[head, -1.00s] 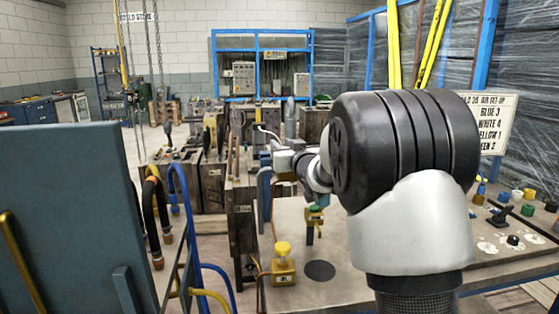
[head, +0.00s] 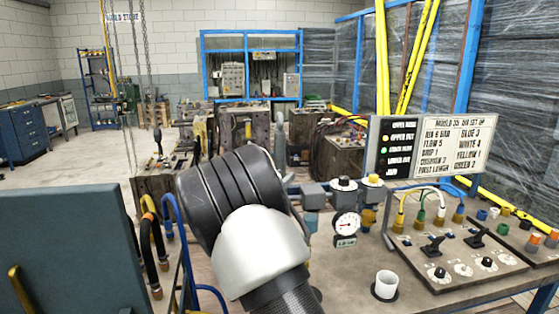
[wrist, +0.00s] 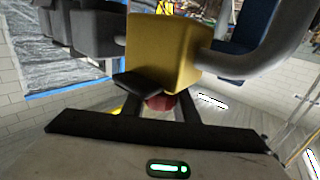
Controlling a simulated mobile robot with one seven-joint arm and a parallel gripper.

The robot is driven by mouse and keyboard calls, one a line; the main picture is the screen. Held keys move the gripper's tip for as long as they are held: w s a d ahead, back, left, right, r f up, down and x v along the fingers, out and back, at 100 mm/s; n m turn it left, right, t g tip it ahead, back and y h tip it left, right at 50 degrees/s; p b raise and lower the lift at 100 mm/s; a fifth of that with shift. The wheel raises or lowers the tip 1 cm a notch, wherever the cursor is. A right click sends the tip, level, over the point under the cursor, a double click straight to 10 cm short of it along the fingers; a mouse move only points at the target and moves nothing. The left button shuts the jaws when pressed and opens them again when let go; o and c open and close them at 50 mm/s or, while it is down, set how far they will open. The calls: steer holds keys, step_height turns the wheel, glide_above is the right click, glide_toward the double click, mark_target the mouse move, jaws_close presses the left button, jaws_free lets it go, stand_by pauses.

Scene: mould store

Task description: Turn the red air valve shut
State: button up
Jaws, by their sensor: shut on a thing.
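In the wrist view, a red part (wrist: 160,103), which looks like the red air valve's knob, shows between the dark fingers of my gripper (wrist: 162,112). My gripper is shut on it. A yellow block (wrist: 164,55) sits right by the knob, with a grey pipe (wrist: 262,60) leaving it to the right. Most of the knob is hidden by the fingers and the block, so I cannot tell how far it is turned. In the head view, my arm hides my gripper and the red valve.
White-capped (head: 343,184) and yellow-capped (head: 372,181) valves stand to the right of my arm, above a round gauge (head: 346,223). A white cup (head: 386,284) and a control panel (head: 455,252) are on the bench. A set-up board (head: 428,147) stands behind.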

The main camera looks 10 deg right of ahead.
steer(key=shift+s+d+r+m+g+h+p, duration=0.1)
steer(key=shift+r+m+g+h+p, duration=0.05)
steer(key=shift+m+g+h+p, duration=0.3)
steer(key=shift+d+r+m+g+h+p, duration=0.1)
steer(key=shift+m+g+h+p, duration=0.15)
steer(key=shift+h+p, duration=0.3)
steer(key=o, duration=1.1)
steer(key=shift+f, duration=0.15)
steer(key=shift+c, duration=0.2)
steer(key=v, duration=1.7)
steer(key=shift+s+a, duration=0.15)
